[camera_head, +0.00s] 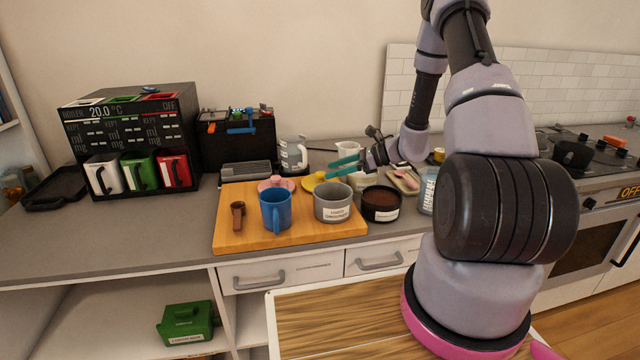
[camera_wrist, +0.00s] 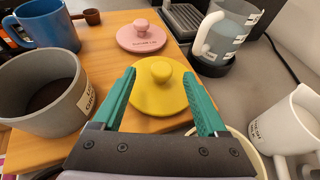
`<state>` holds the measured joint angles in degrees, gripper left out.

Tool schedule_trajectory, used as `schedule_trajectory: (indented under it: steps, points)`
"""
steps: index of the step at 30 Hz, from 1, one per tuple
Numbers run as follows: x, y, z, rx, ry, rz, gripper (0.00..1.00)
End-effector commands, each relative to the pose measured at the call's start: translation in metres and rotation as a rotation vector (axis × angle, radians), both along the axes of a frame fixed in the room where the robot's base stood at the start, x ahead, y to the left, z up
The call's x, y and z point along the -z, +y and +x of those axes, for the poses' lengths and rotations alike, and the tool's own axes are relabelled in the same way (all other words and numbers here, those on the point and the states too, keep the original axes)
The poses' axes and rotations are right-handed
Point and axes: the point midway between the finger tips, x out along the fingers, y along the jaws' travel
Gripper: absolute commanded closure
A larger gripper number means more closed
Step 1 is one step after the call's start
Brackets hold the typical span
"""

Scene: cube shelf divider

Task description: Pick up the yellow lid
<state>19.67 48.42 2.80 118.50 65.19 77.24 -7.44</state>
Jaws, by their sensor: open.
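The yellow lid (camera_wrist: 160,92) is a round disc with a knob on top. It lies at the edge of the wooden board, and part of it also shows in the head view (camera_head: 312,182). My gripper (camera_wrist: 160,95) is open, with teal fingers. In the wrist view its two fingers appear on the left and right of the lid. The jaws look empty, and I cannot tell how high they are above the lid. In the head view my gripper (camera_head: 347,165) is at the board's back right, just right of the lid.
A pink lid (camera_wrist: 141,36) lies beyond the yellow one. A grey container (camera_wrist: 45,92) and blue mug (camera_head: 276,210) stand on the wooden board (camera_head: 240,238). A dark-filled bowl (camera_head: 381,204) is near the board's right edge.

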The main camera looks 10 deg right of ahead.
Motion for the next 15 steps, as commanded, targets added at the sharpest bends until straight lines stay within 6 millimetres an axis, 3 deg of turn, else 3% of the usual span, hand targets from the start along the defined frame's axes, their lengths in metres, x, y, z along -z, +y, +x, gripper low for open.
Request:
schedule_trajectory:
  steps: [15]
  points:
    - [0.027,0.046,0.021,-0.001,-0.001,0.000,0.24]
